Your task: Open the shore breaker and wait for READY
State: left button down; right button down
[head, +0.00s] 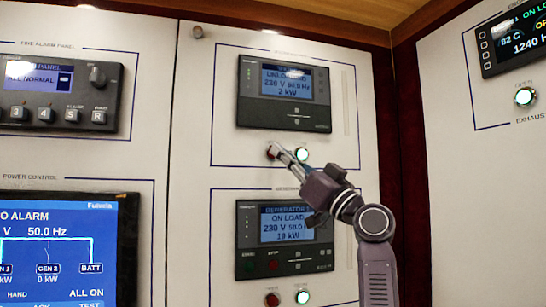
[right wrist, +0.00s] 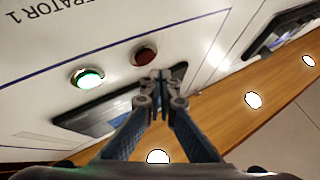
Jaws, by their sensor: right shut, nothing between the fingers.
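The upper breaker unit (head: 284,118) has a blue screen (head: 287,80) showing a word starting "UNLO", 230 V, 50.0 Hz and 2 kW. Its heading is too blurred to read, so I cannot confirm that it is the shore one. Below it are a dark red button (head: 271,153) and a green-lit button (head: 302,154). My right gripper (head: 280,150) is shut and empty, its tips at the red button in the head view. In the right wrist view the tips (right wrist: 166,76) lie beside the red button (right wrist: 145,55); the green-lit one (right wrist: 87,77) is farther left. Contact is unclear.
A lower unit (head: 285,272) reads ON LOAD, 19 kW, with its own red (head: 272,299) and green-lit (head: 303,297) buttons. A fire alarm panel (head: 60,90) and power control screen (head: 62,250) are at left. An angled side panel (head: 475,190) stands at right.

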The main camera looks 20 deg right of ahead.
jog(key=s+b, duration=0.2)
jog(key=s, duration=0.2)
jog(key=shift+s+d, duration=0.1)
jog(key=shift+s, duration=0.1)
dwell(0.7)
